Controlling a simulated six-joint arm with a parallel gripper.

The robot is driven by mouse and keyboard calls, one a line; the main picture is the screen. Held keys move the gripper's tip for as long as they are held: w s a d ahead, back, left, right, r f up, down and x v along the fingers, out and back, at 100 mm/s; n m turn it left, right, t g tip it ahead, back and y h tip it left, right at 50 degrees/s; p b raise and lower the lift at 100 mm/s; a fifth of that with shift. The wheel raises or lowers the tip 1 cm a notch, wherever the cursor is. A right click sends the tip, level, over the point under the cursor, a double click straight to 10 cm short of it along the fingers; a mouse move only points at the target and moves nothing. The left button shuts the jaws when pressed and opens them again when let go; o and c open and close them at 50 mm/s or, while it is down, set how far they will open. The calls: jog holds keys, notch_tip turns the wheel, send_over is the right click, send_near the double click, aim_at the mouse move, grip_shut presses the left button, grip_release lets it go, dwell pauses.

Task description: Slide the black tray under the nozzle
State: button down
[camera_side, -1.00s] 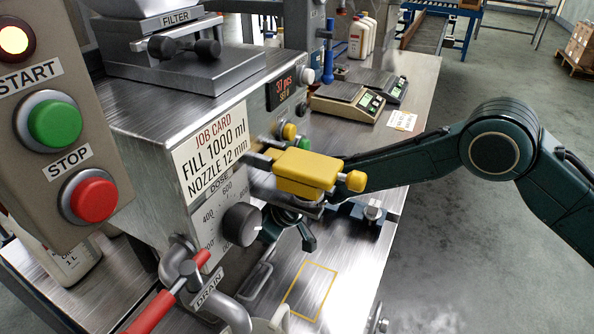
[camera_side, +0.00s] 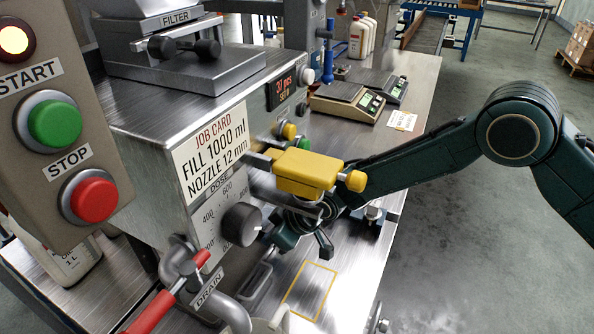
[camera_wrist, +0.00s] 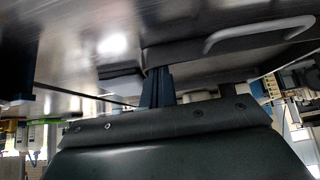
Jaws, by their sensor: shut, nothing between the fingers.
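The yellow nozzle block (camera_side: 308,170) juts from the machine's front; its outlet is hidden in the side view. A dark tray with a pale handle (camera_wrist: 190,55) shows in the wrist view, beside my fingers. In the side view only a small part of what looks like the tray and its handle (camera_side: 258,282) shows, low beside the machine. My gripper (camera_side: 325,244) is below and just in front of the yellow block, low over the bench. Its fingers (camera_wrist: 159,85) are shut and empty, close to the tray's edge in the wrist view; I cannot tell whether they touch.
A yellow outlined square (camera_side: 310,290) marks clear bench in front of my gripper. The dose knob (camera_side: 241,225), drain pipe (camera_side: 228,312) and red lever (camera_side: 150,312) crowd the left. Scales (camera_side: 347,102) stand at the back of the bench (camera_side: 345,285).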

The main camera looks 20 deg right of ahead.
jog(key=shift+d, duration=0.1)
jog(key=s+d, duration=1)
jog(key=d, duration=0.1)
jog(key=shift+s, duration=0.3)
dwell(0.4)
jog(key=shift+w+a, duration=0.1)
jog(key=shift+w+a, duration=1.3)
jog(key=shift+a, duration=0.05)
jog(key=v, duration=1)
